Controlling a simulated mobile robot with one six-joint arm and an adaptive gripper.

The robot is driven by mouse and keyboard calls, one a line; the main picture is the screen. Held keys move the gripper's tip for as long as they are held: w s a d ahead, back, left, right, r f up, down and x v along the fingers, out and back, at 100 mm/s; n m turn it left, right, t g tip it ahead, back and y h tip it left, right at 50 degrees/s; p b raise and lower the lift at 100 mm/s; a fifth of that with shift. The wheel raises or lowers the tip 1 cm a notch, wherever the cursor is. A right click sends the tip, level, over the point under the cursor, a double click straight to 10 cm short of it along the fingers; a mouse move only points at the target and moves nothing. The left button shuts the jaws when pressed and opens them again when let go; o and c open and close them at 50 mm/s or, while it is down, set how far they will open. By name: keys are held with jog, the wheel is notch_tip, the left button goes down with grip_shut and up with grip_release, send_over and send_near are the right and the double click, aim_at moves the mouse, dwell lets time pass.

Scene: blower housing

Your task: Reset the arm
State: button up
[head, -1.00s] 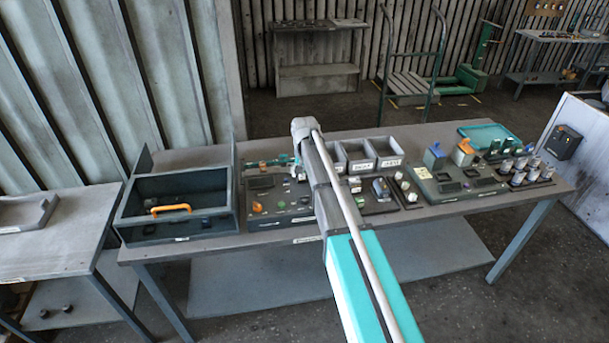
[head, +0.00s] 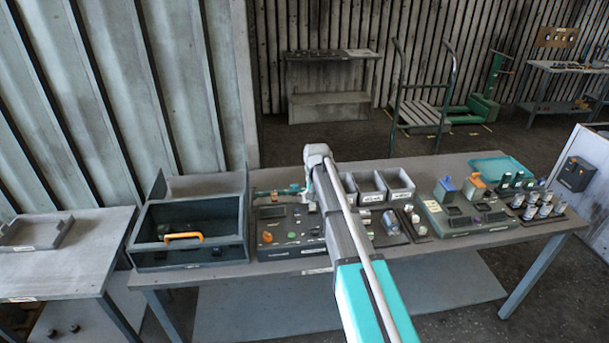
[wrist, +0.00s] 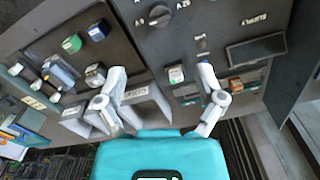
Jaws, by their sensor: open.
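My gripper (wrist: 158,98) is open in the wrist view, its two pale fingers spread apart with nothing between them. The fingers hang over the dark panels on the workbench (head: 360,262). In the head view my arm reaches out over the middle of the bench, and the gripper at its far end is mostly hidden behind the arm. A dark panel with a knob, small switches and a display window (wrist: 256,50) lies under the fingers in the wrist view.
A dark open box with an orange handle (head: 183,237) stands on the bench's left. Grey bins (head: 399,187) sit behind the panels. Metal cylinders (head: 535,205) and a teal tray (head: 497,169) are at the right. A side table (head: 60,265) stands left; a cart (head: 420,110) is behind.

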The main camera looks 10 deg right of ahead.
jog(key=s+f+n+b, duration=0.1)
jog(key=s+f+b, duration=0.1)
jog(key=s, duration=0.7)
jog(key=s+f+n+b, duration=0.1)
jog(key=s+f+b, duration=0.2)
jog(key=s, duration=0.7)
jog(key=s+f+n+b, duration=0.1)
jog(key=s+f+b, duration=0.2)
jog(key=s, duration=0.7)
jog(key=shift+d+f+n, duration=0.3)
jog(key=shift+n, duration=0.1)
